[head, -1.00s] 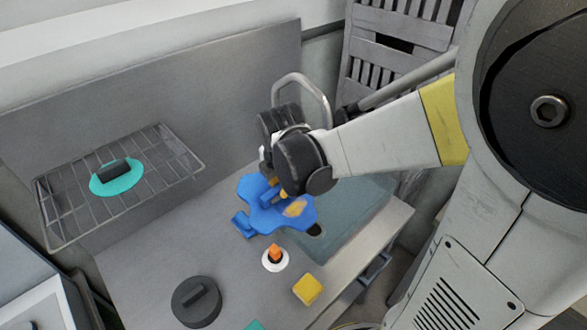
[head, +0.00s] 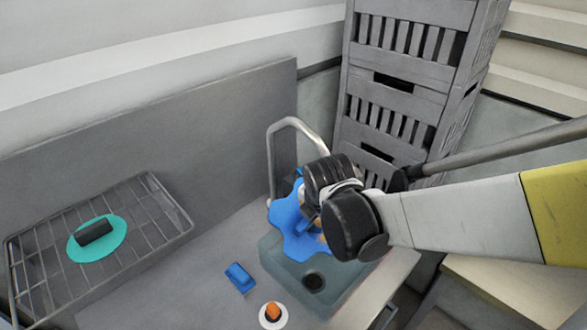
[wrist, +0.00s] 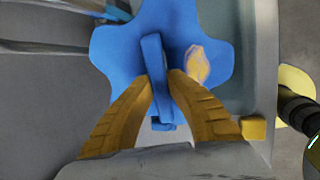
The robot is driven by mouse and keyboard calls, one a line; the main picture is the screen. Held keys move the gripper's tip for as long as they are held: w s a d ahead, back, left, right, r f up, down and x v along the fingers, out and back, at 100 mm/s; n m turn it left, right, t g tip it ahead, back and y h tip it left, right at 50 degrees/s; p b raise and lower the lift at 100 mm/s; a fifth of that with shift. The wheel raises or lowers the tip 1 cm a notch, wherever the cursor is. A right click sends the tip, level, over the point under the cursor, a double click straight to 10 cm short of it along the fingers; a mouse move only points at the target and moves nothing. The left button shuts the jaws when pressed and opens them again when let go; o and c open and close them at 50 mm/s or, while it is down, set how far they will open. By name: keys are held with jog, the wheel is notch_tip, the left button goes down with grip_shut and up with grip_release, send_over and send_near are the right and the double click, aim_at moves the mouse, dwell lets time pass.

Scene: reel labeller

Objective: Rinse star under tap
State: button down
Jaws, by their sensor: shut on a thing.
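The blue star (head: 292,232) is held by my gripper (head: 312,215) over the sink basin (head: 268,248), close to the tap (head: 284,125). In the wrist view the yellow fingers of my gripper (wrist: 162,85) are shut on the raised blue handle bar of the star (wrist: 120,50). A tan smudge (wrist: 197,64) shows on the star's face, right of the handle. The tap's curved spout end is hidden behind my wrist and the star. I see no water clearly.
A blue block (head: 240,278) and a white disc with an orange knob (head: 273,315) stand on the counter left of the basin. A wire rack (head: 150,230) holds a teal disc (head: 97,238). Grey crates (head: 400,90) are stacked behind.

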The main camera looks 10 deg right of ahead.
jog(key=shift+w+d+f+b, duration=0.25)
jog(key=shift+w+f+b, duration=0.2)
jog(key=shift+w, duration=1.45)
jog(key=shift+w+d+f+b, duration=0.3)
jog(key=shift+w+b, duration=0.25)
jog(key=shift+w, duration=1.4)
jog(key=shift+w+d+f+b, duration=0.25)
jog(key=shift+w+f+b, duration=0.2)
jog(key=shift+w, duration=1.45)
jog(key=shift+d, duration=0.1)
jog(key=shift+s+d, duration=0.15)
jog(key=shift+d, duration=0.4)
jog(key=shift+a, duration=0.2)
jog(key=shift+a, duration=0.45)
jog(key=shift+d, duration=0.15)
jog(key=shift+d, duration=0.5)
